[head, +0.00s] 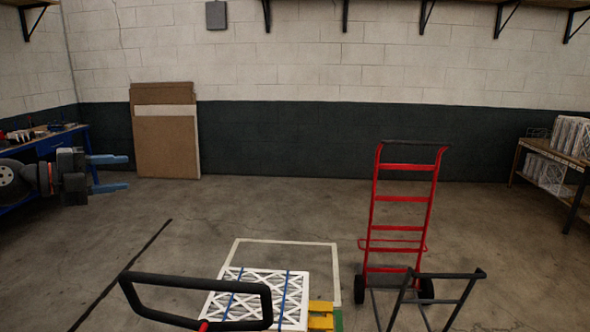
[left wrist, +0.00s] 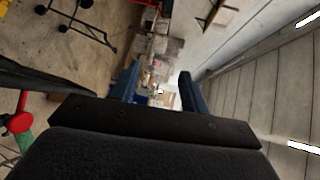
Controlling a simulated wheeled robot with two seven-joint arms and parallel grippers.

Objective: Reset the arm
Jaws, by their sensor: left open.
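My left gripper (head: 122,173) is at the left of the head view, held up in the air at about the height of the blue workbench. Its two blue fingers are apart with nothing between them. In the left wrist view the blue fingers of this gripper (left wrist: 158,90) also stand apart and empty, with a blurred, cluttered background beyond them. My right gripper does not show in either view.
A red hand truck (head: 403,198) stands right of centre. White boxed filters (head: 258,294) lie at the bottom centre near a pale floor outline. A blue workbench (head: 50,143) is at left, a shelf (head: 548,152) at right. The middle floor is clear.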

